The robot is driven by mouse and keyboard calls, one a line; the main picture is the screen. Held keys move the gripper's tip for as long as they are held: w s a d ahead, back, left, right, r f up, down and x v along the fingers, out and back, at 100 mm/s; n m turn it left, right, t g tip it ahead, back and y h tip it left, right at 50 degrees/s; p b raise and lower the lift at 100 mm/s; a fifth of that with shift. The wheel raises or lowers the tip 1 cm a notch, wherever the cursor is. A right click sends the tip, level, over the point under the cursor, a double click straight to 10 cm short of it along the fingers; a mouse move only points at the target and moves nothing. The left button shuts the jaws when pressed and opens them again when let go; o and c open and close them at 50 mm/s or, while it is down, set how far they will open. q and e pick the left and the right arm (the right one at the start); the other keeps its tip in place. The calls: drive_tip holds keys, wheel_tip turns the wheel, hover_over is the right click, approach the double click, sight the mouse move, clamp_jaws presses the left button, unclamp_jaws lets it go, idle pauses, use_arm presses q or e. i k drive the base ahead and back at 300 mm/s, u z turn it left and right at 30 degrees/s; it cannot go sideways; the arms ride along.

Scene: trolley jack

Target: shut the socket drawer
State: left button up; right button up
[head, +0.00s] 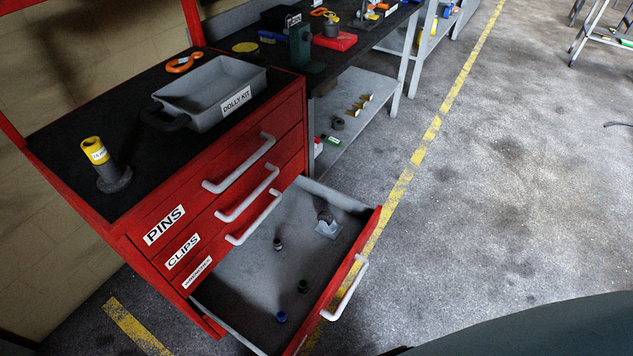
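The red tool cabinet (120,246) stands at the left with a stack of drawers. Its lowest visible drawer (333,290) is pulled far out to the right, with a white bar handle (346,289) on its red front. A larger grey item (327,225) sits near the tray's far end. Neither of my grippers is in view.
The drawers above, marked PINS (164,225), CLIPS (182,251) and a smaller label, are shut. A grey DOLLY KIT tray (213,86) and a yellow-topped item (97,150) stand on top. Open concrete floor (480,220) lies right of the drawer.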

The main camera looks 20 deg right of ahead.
sight(244, 294)
drive_tip(key=u, duration=0.05)
drive_tip(key=k, duration=0.45)
drive_tip(key=z, duration=0.5)
drive_tip(key=i, duration=0.35)
drive_tip(key=z, duration=1.25)
drive_tip(key=k, duration=0.9)
drive_tip(key=u, duration=1.05)
drive_tip(key=i, duration=0.5)
